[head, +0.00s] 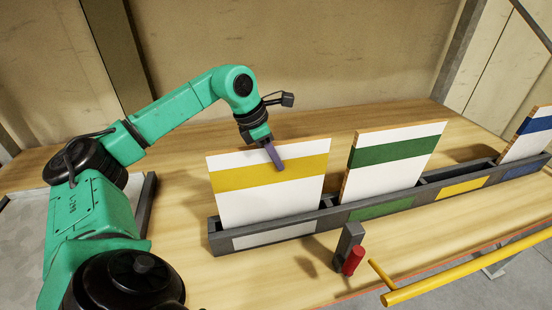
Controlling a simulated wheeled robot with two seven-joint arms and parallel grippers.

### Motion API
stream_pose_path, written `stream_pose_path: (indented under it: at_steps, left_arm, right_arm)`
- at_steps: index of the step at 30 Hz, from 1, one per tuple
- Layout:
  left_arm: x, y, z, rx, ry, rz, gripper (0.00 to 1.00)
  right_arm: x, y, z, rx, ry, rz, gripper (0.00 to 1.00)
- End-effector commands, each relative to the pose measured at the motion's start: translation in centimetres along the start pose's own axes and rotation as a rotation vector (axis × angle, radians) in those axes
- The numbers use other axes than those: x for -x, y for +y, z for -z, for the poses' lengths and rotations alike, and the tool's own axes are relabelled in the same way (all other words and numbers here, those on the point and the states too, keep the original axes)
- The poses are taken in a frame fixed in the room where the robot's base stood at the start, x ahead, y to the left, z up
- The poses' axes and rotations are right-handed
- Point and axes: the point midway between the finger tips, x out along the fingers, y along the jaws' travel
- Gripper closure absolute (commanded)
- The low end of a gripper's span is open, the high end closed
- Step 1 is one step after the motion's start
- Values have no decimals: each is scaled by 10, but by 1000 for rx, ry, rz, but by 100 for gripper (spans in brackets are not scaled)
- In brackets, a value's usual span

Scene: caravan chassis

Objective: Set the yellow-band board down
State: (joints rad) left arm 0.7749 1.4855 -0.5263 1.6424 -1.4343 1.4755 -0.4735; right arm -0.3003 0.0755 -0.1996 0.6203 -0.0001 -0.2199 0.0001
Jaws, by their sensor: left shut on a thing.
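The yellow-band board (240,178) is white with a yellow stripe and stands upright at the left end of the long grey rack (213,236). It is at the slot with the white label (273,235). Its lower edge is hidden behind the rack's front wall, so I cannot tell if it rests on the bottom. My left gripper (275,157) is shut on the board's top edge, near the middle. The slot with the yellow label (461,187) holds no board. My right gripper is not in view.
A green-band board (390,165) stands at the green label (382,207), a blue-band board (522,143) at the blue label. A grey post with a red knob (352,261) stands before the rack. A yellow rail (450,275) crosses the lower right. The wooden top behind the rack is clear.

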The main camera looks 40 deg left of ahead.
Motion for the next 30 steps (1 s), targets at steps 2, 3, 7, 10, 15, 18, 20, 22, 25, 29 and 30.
stream_pose_path:
  at_steps: [2,3,7,10,15,18,20,22,25,29,30]
  left_arm:
    - [2,0,-1,0,-4,-1,100]
    - [2,0,-1,0,-3,-1,100]
    - [-1,0,0,0,0,0,58]
    - [-1,0,0,0,0,0,48]
    - [-1,0,0,0,0,0,48]
    - [3,0,-1,0,0,0,48]
    - [7,0,-1,0,-1,-1,48]
    - [19,0,-1,0,-4,-2,48]
    - [46,0,-2,0,-5,-2,48]
    - [85,0,-3,-1,-6,-1,48]
    - [95,0,-3,-1,-4,-1,48]
  right_arm:
    - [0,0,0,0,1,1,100]
    - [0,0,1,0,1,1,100]
    - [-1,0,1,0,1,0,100]
    - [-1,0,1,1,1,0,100]
    - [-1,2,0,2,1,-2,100]
    - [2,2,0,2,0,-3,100]
    - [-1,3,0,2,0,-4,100]
    - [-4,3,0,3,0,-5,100]
    - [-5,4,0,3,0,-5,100]
    - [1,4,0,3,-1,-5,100]
    - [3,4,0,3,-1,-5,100]
